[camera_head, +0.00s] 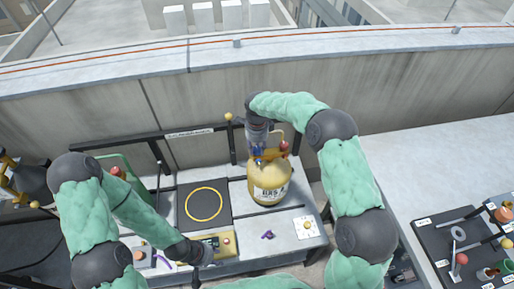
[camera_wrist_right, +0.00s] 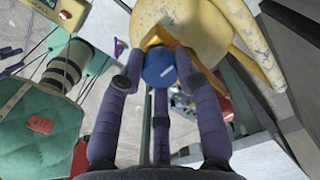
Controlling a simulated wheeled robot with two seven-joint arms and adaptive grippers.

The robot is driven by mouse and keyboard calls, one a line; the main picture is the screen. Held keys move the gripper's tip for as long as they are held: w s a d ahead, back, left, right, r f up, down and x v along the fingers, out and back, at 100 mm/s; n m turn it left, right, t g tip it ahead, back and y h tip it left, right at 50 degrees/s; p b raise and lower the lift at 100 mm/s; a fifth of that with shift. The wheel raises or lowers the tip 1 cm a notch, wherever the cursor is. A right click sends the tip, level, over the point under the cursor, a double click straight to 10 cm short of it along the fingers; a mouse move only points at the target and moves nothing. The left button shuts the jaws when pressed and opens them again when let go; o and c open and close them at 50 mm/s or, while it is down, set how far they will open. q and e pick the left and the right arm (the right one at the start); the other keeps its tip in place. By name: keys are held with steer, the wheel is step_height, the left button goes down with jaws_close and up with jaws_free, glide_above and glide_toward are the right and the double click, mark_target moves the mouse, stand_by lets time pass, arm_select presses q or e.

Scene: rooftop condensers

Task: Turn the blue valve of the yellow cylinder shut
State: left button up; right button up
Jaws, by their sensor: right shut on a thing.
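The yellow cylinder (camera_head: 268,187) stands upright on the grey bench, with dark lettering on its side. Its blue valve (camera_wrist_right: 159,68) is a round knob, seen close up in the right wrist view; the cylinder's worn yellow body (camera_wrist_right: 205,22) lies behind it. My right gripper (camera_head: 257,147) reaches down from above onto the valve. Its dark fingers (camera_wrist_right: 160,85) are closed around the blue knob. My left gripper (camera_head: 205,256) is low at the bench's front, beside a yellow box with a small display (camera_head: 219,243). Its fingers are too unclear to judge.
A dark square plate with a yellow ring (camera_head: 204,204) lies left of the cylinder. A purple piece (camera_head: 267,235) and a white plate with a knob (camera_head: 306,227) lie in front. A dark board with several parts (camera_head: 460,245) is at far right. A concrete parapet (camera_head: 200,90) stands behind.

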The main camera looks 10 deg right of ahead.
mark_target(257, 149)
steer(key=o, duration=1.2)
steer(key=shift+c, duration=0.2)
step_height(257, 149, up, 12)
